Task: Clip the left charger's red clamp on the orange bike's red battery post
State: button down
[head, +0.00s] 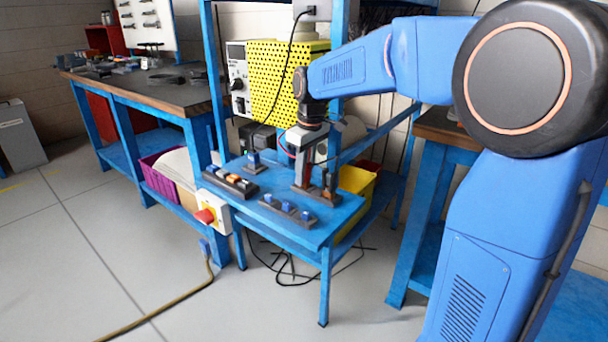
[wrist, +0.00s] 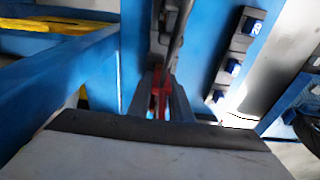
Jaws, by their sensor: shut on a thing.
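My gripper (head: 303,186) points down over the small blue bench, at its right side near the back. In the wrist view my gripper (wrist: 161,100) is shut on a narrow red thing, which looks like the red clamp (wrist: 158,90). In the head view the clamp is hidden by the gripper and small dark parts beside it. A bit of red lead shows at the gripper's left. I cannot tell which charger it belongs to. No orange bike and no battery post can be made out in either view.
The blue bench (head: 275,232) carries a dark strip with orange and white pieces (head: 230,181), a front strip with blue pieces (head: 287,208) and a blue-topped piece (head: 254,160). A yellow perforated unit (head: 283,85) stands behind. A longer workbench (head: 150,92) is left; floor (head: 90,240) is open at front left.

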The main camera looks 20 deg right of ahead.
jog(key=shift+r, duration=0.1)
jog(key=shift+r, duration=0.6)
notch_tip(320, 180, up, 2)
jog(key=shift+r, duration=0.2)
jog(key=s+a, duration=1)
jog(key=a, duration=0.4)
jog(key=shift+s+a+f, duration=0.15)
jog(key=shift+s+a, duration=0.15)
